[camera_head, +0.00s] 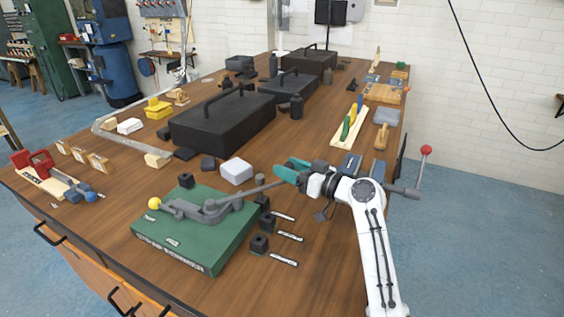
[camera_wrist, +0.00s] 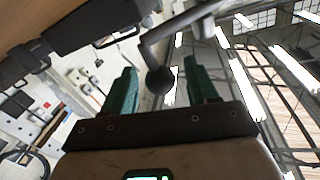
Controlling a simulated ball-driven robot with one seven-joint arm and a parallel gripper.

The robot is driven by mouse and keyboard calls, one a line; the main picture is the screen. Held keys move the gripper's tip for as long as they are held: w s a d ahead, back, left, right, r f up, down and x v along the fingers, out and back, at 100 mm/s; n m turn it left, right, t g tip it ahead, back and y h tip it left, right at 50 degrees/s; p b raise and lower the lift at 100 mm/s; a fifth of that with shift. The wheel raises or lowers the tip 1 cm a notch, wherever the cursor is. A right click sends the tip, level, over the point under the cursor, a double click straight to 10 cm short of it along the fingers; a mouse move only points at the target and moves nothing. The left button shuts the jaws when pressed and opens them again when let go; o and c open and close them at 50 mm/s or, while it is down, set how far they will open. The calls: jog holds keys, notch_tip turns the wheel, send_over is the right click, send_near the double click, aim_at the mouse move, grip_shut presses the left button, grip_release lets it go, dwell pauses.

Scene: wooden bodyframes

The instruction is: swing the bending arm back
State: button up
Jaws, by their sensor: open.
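The bender (camera_head: 205,211) is grey and sits on a green base plate (camera_head: 165,250) near the front of the bench. A yellow ball knob (camera_head: 155,203) is at its left end. Its long grey bending arm (camera_head: 250,193) runs right and up toward my gripper (camera_head: 288,172), whose teal fingers point left over the bench. In the wrist view, my gripper (camera_wrist: 163,88) is open. A dark ball knob (camera_wrist: 160,80) on a bent grey rod (camera_wrist: 178,24) shows between the fingers, with gaps on both sides. The far end of the bending arm is hidden at the fingers in the head view.
Small black blocks (camera_head: 259,243) and label strips stand right of the green base. A white box (camera_head: 236,171) and large black cases (camera_head: 222,122) are behind. A red-ball lever (camera_head: 426,150) rises at the right edge. Bare wood lies in front of the label strips.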

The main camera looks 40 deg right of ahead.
jog(key=shift+w+a, duration=0.2)
jog(key=shift+w, duration=1.1)
jog(key=shift+c, duration=0.2)
grip_shut()
